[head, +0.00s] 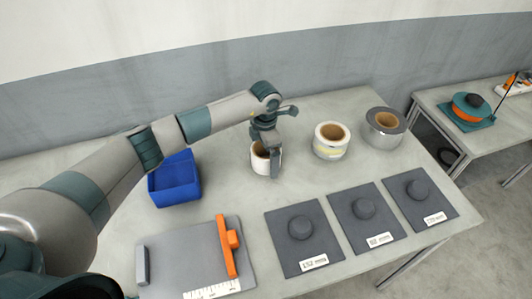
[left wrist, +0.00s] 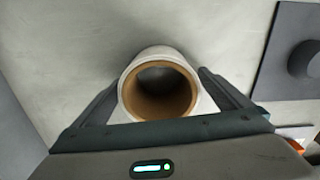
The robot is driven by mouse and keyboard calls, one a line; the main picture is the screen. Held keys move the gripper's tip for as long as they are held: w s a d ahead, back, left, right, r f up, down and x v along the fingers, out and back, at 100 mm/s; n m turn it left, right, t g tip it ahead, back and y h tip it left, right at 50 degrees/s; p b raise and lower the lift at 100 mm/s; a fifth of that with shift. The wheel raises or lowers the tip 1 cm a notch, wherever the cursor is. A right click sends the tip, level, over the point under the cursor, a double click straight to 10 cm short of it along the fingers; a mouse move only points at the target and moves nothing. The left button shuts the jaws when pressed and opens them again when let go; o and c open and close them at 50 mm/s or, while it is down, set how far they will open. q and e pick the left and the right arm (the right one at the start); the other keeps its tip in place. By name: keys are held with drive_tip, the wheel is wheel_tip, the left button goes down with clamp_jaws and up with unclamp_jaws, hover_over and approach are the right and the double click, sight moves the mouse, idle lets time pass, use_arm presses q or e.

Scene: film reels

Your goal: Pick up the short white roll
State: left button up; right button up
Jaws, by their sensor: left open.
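The short white roll (head: 259,160) stands upright on the table at its middle, left of two larger rolls. In the left wrist view the roll (left wrist: 159,54) shows its brown cardboard core from above. My left gripper (head: 268,170) is over it, pointing down, and partly hides it in the head view. The left wrist view shows the open gripper (left wrist: 160,98) with one finger on each side of the roll. I cannot tell whether the fingers touch it. My right gripper is not in view.
A white-yellow roll (head: 331,142) and a silver roll (head: 383,128) stand to the right. A blue bin (head: 174,184) is left. Three dark plates with knobs, one a plate (head: 299,259), and a grey board with an orange bar (head: 228,250) lie in front. A side table (head: 500,146) stands right.

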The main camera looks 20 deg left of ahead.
use_arm(q)
drive_tip(key=shift+f, duration=0.1)
drive_tip(key=shift+c, duration=0.2)
drive_tip(key=c, duration=1.3)
drive_tip(key=shift+o, duration=0.2)
wheel_tip(320, 180, up, 4)
drive_tip(key=b, duration=0.3)
drive_tip(key=shift+w, duration=0.1)
drive_tip(key=d+r+b, duration=0.4)
drive_tip(key=d+r, duration=0.3)
drive_tip(key=d, duration=0.4)
drive_tip(key=shift+w+d+b, duration=0.15)
drive_tip(key=shift+d+b, duration=0.2)
drive_tip(key=shift+b, duration=0.05)
